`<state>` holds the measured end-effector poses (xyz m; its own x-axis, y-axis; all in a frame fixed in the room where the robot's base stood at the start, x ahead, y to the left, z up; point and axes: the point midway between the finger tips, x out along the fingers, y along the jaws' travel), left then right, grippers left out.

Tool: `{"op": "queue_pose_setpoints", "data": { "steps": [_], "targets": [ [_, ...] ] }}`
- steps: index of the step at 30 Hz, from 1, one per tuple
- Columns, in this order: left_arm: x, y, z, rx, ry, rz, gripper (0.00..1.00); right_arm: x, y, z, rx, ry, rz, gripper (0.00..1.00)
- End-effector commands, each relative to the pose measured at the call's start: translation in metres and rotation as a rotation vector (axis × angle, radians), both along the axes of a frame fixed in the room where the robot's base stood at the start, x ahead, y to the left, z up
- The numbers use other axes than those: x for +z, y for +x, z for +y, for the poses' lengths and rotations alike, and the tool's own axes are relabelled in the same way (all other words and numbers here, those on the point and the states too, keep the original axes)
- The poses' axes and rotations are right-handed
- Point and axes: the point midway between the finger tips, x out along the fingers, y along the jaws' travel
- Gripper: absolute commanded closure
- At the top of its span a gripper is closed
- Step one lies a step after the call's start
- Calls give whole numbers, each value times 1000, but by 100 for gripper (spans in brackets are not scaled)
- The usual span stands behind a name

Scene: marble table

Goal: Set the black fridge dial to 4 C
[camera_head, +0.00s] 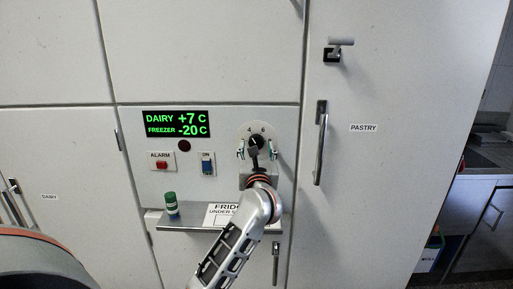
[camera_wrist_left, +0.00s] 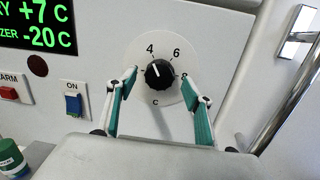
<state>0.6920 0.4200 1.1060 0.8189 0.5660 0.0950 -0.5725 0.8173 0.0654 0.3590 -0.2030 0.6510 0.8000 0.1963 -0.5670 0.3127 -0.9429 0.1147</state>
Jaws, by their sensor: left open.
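The black dial (camera_wrist_left: 160,74) sits on a round white plate (camera_wrist_left: 153,98) marked 4, 6, 8 and C on the wall panel. Its white pointer mark leans up and slightly left, towards the 4. In the head view the dial (camera_head: 257,142) is partly covered by my gripper. My left gripper (camera_head: 257,151) is open in front of the dial. In the left wrist view its two green-padded fingers (camera_wrist_left: 160,84) stand on either side of the dial, with gaps visible between them and the knob. The display (camera_head: 176,124) reads dairy +7 C and freezer -20 C. My right gripper is not in view.
A red alarm button (camera_head: 161,165) and a blue ON switch (camera_head: 207,164) lie left of the dial. Below, a shelf (camera_head: 185,229) holds a green-capped jar (camera_head: 171,204) and a paper sign (camera_head: 219,213). A long door handle (camera_head: 321,143) stands out at right.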

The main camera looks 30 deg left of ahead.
Motion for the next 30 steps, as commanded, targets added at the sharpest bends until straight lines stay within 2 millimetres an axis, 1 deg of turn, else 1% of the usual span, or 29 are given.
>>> {"op": "queue_pose_setpoints", "data": {
  "steps": [9,15,21,30],
  "targets": [
    [-7,-52,-37,-2,-3,2,49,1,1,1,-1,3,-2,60],
    [-10,-77,-54,-1,-2,2,49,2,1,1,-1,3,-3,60],
    [-11,-87,-60,0,-1,2,49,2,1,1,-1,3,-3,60],
    [-11,-88,-61,0,-1,2,49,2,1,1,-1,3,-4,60]
  ]
}}
